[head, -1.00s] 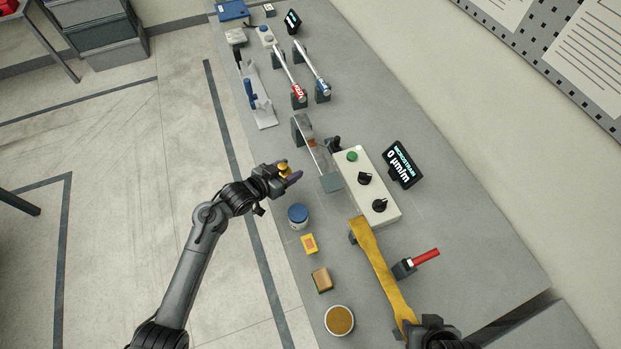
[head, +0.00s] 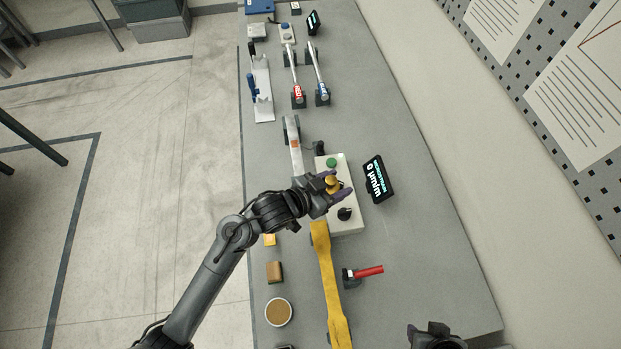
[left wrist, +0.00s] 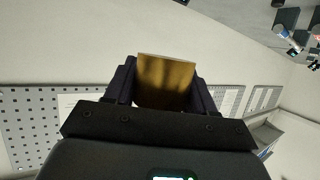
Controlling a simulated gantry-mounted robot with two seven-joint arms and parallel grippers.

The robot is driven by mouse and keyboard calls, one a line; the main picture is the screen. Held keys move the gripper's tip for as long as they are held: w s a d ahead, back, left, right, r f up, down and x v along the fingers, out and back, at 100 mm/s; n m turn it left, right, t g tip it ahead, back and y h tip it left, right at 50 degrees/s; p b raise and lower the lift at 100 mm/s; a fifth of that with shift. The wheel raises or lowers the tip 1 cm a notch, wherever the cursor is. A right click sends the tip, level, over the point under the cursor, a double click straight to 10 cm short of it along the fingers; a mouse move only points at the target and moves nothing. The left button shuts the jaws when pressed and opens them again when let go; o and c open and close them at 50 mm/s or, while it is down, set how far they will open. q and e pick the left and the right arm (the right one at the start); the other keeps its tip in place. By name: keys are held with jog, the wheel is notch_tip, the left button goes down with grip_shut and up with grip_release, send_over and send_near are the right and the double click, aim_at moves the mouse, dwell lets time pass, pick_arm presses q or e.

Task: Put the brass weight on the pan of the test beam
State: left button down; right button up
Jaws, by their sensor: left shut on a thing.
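My left gripper (head: 337,188) is shut on the brass weight (head: 332,183). In the head view it hangs over the white control box (head: 349,216), beside the test beam. In the left wrist view the brass weight (left wrist: 166,82) fills the space between the dark fingers of the left gripper (left wrist: 163,95). The test beam (head: 293,143) is a pale metal strip with an orange patch, held at its far end. Its near end and pan are hidden behind the left gripper and wrist. My right gripper (head: 436,336) is partly seen at the bottom edge; its jaws are unclear.
A black display (head: 377,180) reads 0 µm/m. A yellow strip (head: 328,285) and a red-handled tool (head: 366,271) lie nearer. A brown block (head: 275,272) and a round tub (head: 279,312) stand left. Red- and blue-labelled rods (head: 296,90) are farther back. The bench's right side is clear.

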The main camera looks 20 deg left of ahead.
pick_arm(q)
jog(key=w+a+f, duration=0.2)
jog(key=a, duration=0.1)
jog(key=w+a+f, duration=0.1)
jog(key=a+f, duration=0.1)
jog(key=a, duration=0.1)
jog(key=w+a+f, duration=0.2)
jog(key=a, duration=0.1)
jog(key=shift+w+a+f, duration=0.1)
jog(key=shift+w+a, duration=0.05)
jog(key=shift+w, duration=0.15)
jog(key=shift+w+a+f, duration=0.2)
jog(key=shift+a, duration=0.05)
jog(key=shift+f+p, duration=0.3)
jog(key=shift+f, duration=1.7)
pick_arm(e)
jog(key=shift+a+r, duration=0.25)
jog(key=shift+r, duration=0.15)
pick_arm(q)
jog(key=shift+f, duration=0.1)
pick_arm(e)
jog(key=shift+a, duration=0.1)
pick_arm(q)
jog(key=shift+c, duration=1.9)
grip_release()
jog(key=shift+f, duration=0.15)
